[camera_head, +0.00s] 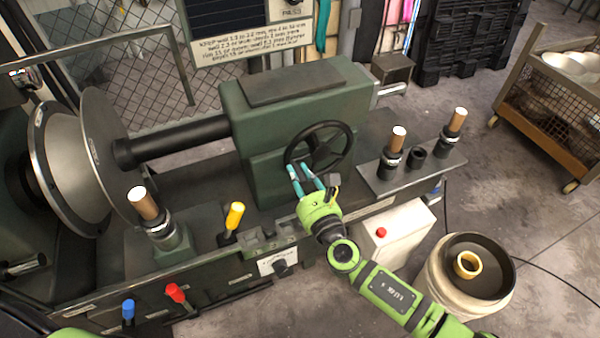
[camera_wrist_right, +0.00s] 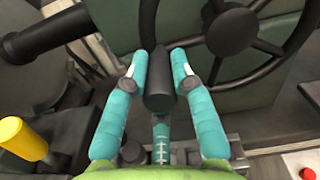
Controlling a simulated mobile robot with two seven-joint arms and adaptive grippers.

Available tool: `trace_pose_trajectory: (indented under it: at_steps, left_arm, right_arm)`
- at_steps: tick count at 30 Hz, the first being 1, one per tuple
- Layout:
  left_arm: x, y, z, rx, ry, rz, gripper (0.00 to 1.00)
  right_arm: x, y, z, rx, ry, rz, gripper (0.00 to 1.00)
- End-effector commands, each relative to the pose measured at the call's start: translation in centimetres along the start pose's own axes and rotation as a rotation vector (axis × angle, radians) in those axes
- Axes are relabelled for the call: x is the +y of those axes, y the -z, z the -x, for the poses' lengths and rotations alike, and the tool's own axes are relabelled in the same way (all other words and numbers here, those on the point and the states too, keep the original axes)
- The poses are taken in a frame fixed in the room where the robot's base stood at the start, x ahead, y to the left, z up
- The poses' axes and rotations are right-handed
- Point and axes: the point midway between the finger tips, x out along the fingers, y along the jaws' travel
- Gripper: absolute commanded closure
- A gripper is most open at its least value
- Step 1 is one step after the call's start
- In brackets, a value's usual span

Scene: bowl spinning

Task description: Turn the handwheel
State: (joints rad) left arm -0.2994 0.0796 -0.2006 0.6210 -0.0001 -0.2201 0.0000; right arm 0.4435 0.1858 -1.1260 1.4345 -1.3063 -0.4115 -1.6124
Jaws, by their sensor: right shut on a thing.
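The black handwheel (camera_head: 319,147) stands on the front of the green lathe housing, with spokes and a dark hub. In the wrist view its rim (camera_wrist_right: 284,52) fills the upper right, and its black handle knob (camera_wrist_right: 160,82) points toward the camera. My right gripper (camera_head: 306,182) is at the lower left of the wheel. Its teal fingers (camera_wrist_right: 160,72) are shut on the knob, one on each side. The base of the knob is partly hidden behind the fingers in the head view. My left gripper is outside the head view.
A yellow-tipped lever (camera_head: 235,215) and a tool post with a wooden handle (camera_head: 145,205) stand left of my right gripper. More posts stand on the plate (camera_head: 440,160) at right. A white box with a red button (camera_head: 381,232) and a round bin (camera_head: 430,275) are below right.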

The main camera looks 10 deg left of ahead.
Motion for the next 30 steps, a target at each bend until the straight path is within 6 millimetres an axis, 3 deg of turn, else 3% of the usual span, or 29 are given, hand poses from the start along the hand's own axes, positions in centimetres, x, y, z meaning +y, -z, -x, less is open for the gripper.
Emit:
trace_pose_trajectory:
  at_steps: [9,30]
  left_arm:
    - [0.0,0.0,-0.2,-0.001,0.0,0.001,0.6]
    - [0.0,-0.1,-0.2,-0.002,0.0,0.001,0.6]
  right_arm:
    - [0.5,1.5,0.3,0.016,-0.01,0.078,1.0]
    - [0.4,1.8,0.4,0.021,-0.012,0.081,1.0]
